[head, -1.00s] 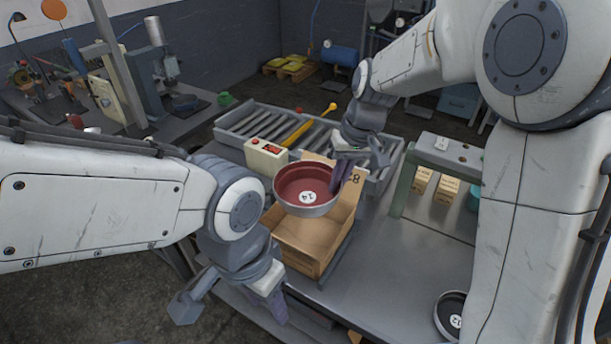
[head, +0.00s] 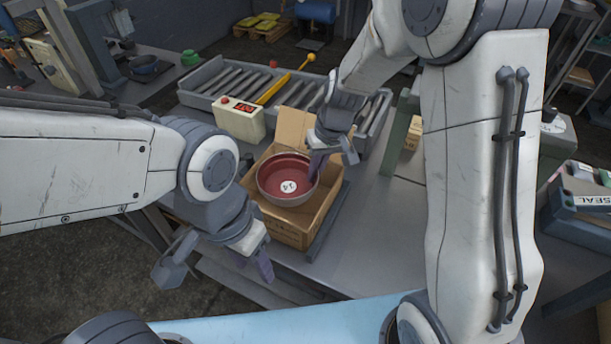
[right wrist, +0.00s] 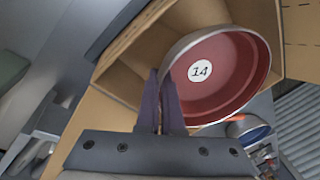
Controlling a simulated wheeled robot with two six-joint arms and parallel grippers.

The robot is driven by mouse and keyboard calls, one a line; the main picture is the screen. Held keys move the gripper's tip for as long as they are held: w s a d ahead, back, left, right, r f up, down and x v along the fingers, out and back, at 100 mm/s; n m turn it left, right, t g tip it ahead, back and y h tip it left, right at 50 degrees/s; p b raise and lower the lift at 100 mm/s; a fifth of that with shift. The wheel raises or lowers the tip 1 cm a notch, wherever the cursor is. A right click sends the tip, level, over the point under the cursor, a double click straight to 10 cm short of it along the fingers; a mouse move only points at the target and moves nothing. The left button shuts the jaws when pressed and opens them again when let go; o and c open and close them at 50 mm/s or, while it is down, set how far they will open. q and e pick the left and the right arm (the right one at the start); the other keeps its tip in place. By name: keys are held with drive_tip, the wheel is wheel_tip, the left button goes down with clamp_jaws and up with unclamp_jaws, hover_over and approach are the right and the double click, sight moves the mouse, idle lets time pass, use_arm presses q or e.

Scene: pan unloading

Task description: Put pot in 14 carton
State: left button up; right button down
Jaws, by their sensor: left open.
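The pot (head: 283,196) is round, with a red inside, a grey rim and a white "14" label. It also shows in the right wrist view (right wrist: 225,92). My right gripper (head: 318,163) is shut on its rim, with the fingers (right wrist: 162,105) close together at the pot's edge. The pot is at the mouth of an open brown cardboard carton (head: 292,235); I cannot tell whether it rests on the bottom. No carton number is readable now. My left gripper (head: 253,264) is open and empty, front-left of the carton.
A roller conveyor (head: 212,91) with a yellow bar (head: 285,80) lies behind the carton. A cream box with a red display (head: 237,121) stands close behind it on the left. A green frame (head: 399,125) stands to the right. Bare table (head: 375,235) lies right of the carton.

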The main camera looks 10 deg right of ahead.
sight(311, 198)
drive_tip(key=shift+s+d+x, duration=0.1)
drive_tip(key=shift+d+x, duration=0.1)
drive_tip(key=shift+x, duration=0.9)
drive_tip(key=shift+s+d+x, duration=0.1)
drive_tip(key=shift+d+x, duration=0.1)
drive_tip(key=shift+x, duration=0.9)
drive_tip(key=shift+s+d+x, duration=0.1)
drive_tip(key=shift+d+x, duration=0.15)
drive_tip(key=shift+x, duration=0.85)
drive_tip(key=c, duration=1.1)
unclamp_jaws()
drive_tip(key=shift+f, duration=0.1)
drive_tip(key=v, duration=1.2)
drive_tip(key=shift+w+d, duration=0.1)
